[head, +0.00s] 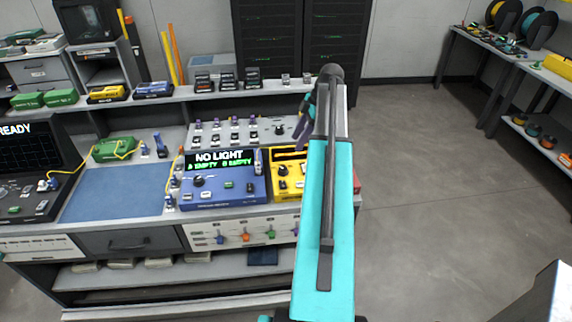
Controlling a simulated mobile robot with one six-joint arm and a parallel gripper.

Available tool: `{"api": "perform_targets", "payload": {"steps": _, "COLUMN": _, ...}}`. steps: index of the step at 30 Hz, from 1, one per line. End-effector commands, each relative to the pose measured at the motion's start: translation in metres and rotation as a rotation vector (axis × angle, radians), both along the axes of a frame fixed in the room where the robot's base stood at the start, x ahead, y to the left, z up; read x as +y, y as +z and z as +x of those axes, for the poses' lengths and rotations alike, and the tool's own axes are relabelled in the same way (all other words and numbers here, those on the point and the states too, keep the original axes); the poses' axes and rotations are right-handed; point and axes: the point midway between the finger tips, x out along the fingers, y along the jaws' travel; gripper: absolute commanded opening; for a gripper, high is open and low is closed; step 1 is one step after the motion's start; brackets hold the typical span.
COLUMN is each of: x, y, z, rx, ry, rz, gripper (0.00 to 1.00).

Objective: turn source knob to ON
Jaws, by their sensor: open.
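A yellow box (289,186) stands on the bench, partly covered by my arm. It has dark knobs on its face, and one black knob (283,171) shows near its left side. I cannot read its labels or the knob's setting. A blue meter (222,190) stands to its left, with a black knob and a screen reading "NO LIGHT" and "EMPTY" twice. My gripper (302,122) shows in part beside the far end of my turquoise arm, above and behind the yellow box. It is open and apart from the knob; its far side is hidden by the arm.
A grey panel with several switches and a round knob (279,129) stands behind the boxes. A blue mat (115,192) lies left of the meter, near a screen reading "READY" (30,150). Open floor (440,190) lies to the right, before another bench.

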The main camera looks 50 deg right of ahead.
Motion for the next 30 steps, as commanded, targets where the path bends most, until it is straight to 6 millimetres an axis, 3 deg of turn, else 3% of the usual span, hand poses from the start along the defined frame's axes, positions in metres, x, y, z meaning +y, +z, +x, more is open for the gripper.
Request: {"api": "perform_targets", "payload": {"steps": 30, "x": 0.030, "y": -0.094, "z": 0.024, "rx": 0.002, "ry": -0.002, "rz": 0.001, "gripper": 0.46}}
